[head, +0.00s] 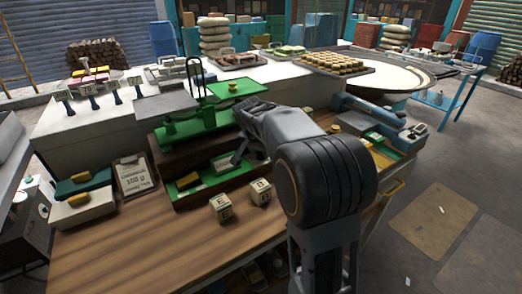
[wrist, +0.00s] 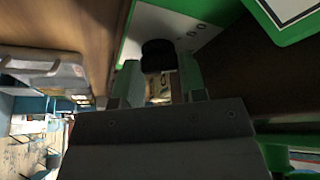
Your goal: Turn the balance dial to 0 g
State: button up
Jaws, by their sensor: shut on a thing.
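The green balance (head: 188,130) stands on the wooden counter in the head view, with a green pan at its upper right. Its white dial face (wrist: 180,28) shows in the wrist view, with small dark marks on it. The black dial knob (wrist: 157,52) stands out from this face. My gripper (wrist: 160,74) has its fingers on both sides of the knob and is shut on it. In the head view my gripper (head: 238,158) reaches the lower front of the balance, and my arm hides part of it. The dial's reading is too small to tell.
Two pale lettered cubes, one of them a cube (head: 221,207) at the left, stand on the counter before the balance. A 100 g card (head: 138,178) and boxes with yellow tops are to the left. The counter's front left is clear.

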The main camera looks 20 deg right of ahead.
jog(key=shift+n+t+y, duration=0.3)
jog(key=shift+n+y, duration=0.1)
jog(key=shift+n, duration=0.85)
jog(key=shift+n+t+y, duration=0.3)
jog(key=shift+n+y, duration=0.1)
jog(key=shift+n, duration=1.15)
jog(key=o, duration=0.6)
jog(key=shift+o, duration=0.2)
jog(key=shift+r, duration=0.15)
jog(key=p+v, duration=0.1)
jog(key=v, duration=1.2)
jog(key=shift+s+d+r, duration=0.15)
jog(key=shift+s+r, duration=0.05)
jog(key=shift+r, duration=0.1)
